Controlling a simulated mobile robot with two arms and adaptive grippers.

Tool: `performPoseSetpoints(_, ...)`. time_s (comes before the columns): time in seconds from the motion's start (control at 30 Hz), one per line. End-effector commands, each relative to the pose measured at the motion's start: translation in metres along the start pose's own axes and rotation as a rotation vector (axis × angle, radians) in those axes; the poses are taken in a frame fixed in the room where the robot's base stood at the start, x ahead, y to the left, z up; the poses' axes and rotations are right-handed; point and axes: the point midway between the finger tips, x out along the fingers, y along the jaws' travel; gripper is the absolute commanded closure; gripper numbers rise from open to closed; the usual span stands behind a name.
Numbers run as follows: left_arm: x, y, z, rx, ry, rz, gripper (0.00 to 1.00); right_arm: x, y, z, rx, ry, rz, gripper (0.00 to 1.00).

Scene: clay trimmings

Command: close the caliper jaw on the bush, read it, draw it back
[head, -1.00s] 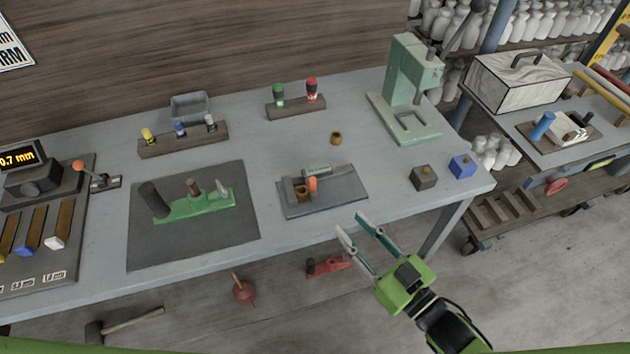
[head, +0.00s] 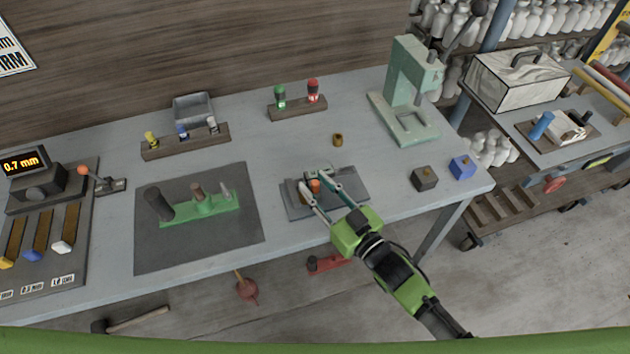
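The caliper fixture is a grey plate (head: 352,182) at the middle front of the bench. An orange jaw piece (head: 315,185) stands on it, and the brass bush, seen left of it a second ago, is now mostly hidden by my fingers. My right gripper (head: 314,179) reaches over the plate from the lower right. Its fingers are apart, one on each side of the orange piece; I cannot tell whether they touch it. A display (head: 25,162) at the left reads 0.7 mm. My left gripper is not in view.
A small brass piece (head: 338,140) lies behind the fixture. A green press (head: 410,90) stands at the back right. A dark mat (head: 190,245) with a green tool lies left.

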Motion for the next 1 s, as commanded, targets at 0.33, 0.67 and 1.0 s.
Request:
performPoseSetpoints(0.33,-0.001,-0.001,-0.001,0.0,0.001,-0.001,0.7,0.01,0.0,0.0,0.0,0.0,-0.001,0.7)
performPoseSetpoints(0.67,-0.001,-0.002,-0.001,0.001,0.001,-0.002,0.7,0.01,0.0,0.0,0.0,0.0,-0.001,1.0)
performPoseSetpoints(1.0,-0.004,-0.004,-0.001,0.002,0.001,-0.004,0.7,0.001,0.026,0.0,-0.003,0.0,0.0,1.0)
